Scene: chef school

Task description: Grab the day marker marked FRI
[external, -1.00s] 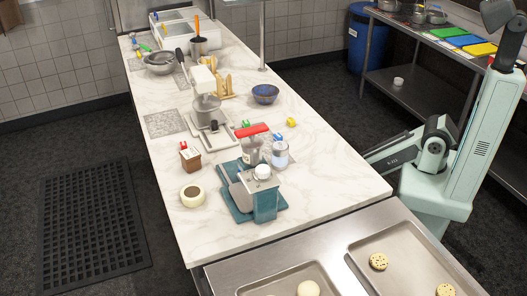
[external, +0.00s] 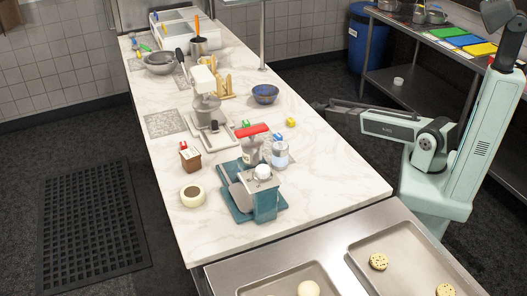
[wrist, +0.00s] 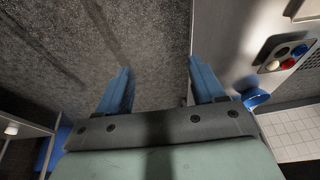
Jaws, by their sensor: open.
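Several small coloured blocks that may be day markers lie on the marble table: a yellow one (external: 291,122), a green one (external: 246,124) and a red one (external: 183,145). No lettering is legible, so I cannot tell which is FRI. My gripper (external: 325,107) is at the table's right edge, right of the yellow block and apart from it. In the wrist view my gripper (wrist: 160,82) is open, with two blue fingers spread and only dark floor between them.
The marble table (external: 335,170) holds a blue bowl (external: 265,94), a teal press-like device (external: 265,200), a jar (external: 280,154) and a cream round container (external: 192,195). A steel counter with trays (external: 400,260) adjoins its front. The table's right front is clear.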

